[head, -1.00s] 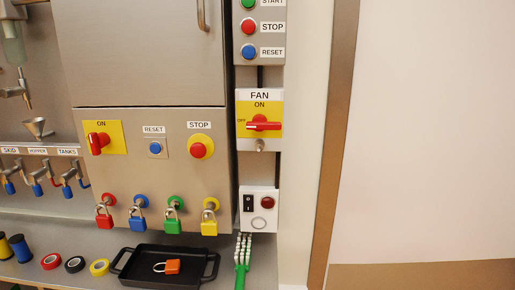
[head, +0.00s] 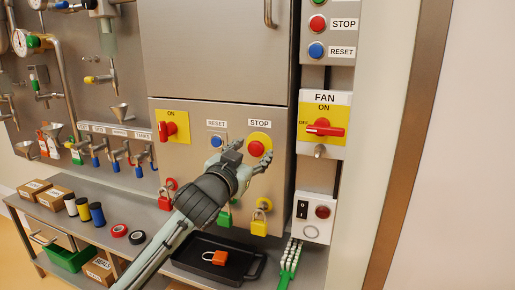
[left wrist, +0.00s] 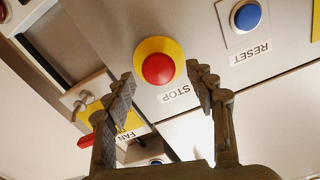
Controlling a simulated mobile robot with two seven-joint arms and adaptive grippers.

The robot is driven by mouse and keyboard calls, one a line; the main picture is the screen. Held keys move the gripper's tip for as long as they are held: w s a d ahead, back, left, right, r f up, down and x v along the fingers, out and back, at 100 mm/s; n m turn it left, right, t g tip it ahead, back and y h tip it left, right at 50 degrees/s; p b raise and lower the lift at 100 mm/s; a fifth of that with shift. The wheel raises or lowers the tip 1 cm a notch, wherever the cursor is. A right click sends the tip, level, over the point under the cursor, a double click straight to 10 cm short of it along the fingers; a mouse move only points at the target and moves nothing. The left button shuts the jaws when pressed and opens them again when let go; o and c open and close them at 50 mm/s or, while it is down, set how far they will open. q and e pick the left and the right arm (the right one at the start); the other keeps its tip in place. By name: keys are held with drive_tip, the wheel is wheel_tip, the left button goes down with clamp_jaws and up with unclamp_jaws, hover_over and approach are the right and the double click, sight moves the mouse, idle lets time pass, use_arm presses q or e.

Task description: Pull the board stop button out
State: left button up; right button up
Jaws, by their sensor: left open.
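The board stop button (head: 256,149) is a red mushroom head on a yellow round plate, under a STOP label on the grey board. In the left wrist view the red button (left wrist: 158,69) shows between and beyond my finger tips. My left gripper (head: 250,155) is open, its fingers either side of the button in the head view. The left wrist view shows the open left gripper (left wrist: 166,88) with empty space between its fingers; I cannot tell whether they touch the button. My right gripper is not in view.
A blue RESET button (head: 216,141) sits left of the stop button, and a red ON switch (head: 168,130) further left. A yellow padlock (head: 259,222) hangs below. The FAN switch (head: 324,128) is on the right. A black tray (head: 250,268) with an orange padlock (head: 216,257) stands on the bench.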

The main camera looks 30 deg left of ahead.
use_arm(q)
drive_tip(key=shift+x, duration=1)
drive_tip(key=shift+c, duration=0.5)
clamp_jaws()
